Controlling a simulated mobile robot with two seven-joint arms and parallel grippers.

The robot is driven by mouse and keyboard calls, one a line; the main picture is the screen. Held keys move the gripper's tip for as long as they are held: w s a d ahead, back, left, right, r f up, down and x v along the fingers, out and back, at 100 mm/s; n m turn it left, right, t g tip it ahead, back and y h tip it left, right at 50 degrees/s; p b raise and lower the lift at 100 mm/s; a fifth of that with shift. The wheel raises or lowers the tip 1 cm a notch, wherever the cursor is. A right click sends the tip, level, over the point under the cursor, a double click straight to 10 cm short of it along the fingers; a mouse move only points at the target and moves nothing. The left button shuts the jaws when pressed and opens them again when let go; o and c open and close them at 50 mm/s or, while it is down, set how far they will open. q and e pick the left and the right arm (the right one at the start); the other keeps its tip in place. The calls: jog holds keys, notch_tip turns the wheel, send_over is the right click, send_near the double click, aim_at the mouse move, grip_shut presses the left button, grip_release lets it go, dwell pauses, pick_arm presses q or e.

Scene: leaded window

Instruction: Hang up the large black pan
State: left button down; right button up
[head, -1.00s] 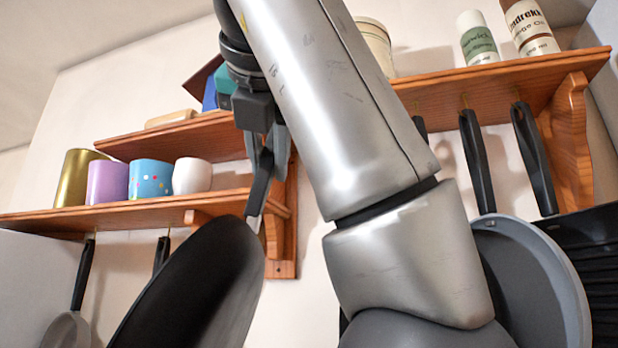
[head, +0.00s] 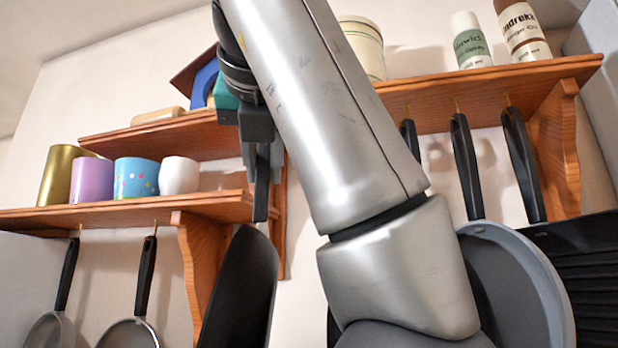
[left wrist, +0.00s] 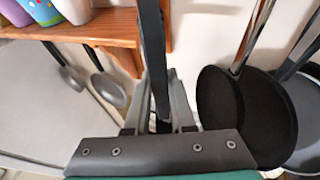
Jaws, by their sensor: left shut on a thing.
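My left gripper (head: 262,165) is shut on the handle of the large black pan (head: 240,290). The pan is in the air below the gripper, seen nearly edge-on, in front of the shelves' wooden bracket. Its lower part runs out of the head view. In the left wrist view the dark handle (left wrist: 154,45) stands between the fingers (left wrist: 160,108); the pan's body does not show there. I see no empty hook; my arm covers part of the right shelf's underside. My right gripper is not in view.
Small pans (head: 135,333) hang from hooks under the left lower shelf (head: 130,217), which holds several cups. More pans, including a grey one (head: 520,285), hang under the right shelf (head: 480,90). A black pan (left wrist: 268,115) hangs at right in the wrist view.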

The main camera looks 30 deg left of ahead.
pick_arm(q)
jog(key=w+p, duration=0.2)
jog(key=w, duration=1)
jog(key=shift+w+a+r, duration=0.25)
jog(key=shift+r, duration=0.1)
dwell(1.3)
dwell(0.6)
jog(key=c, duration=0.7)
grip_release()
jog(key=shift+o, duration=0.6)
jog(key=shift+f, duration=0.2)
jog(key=o, duration=0.6)
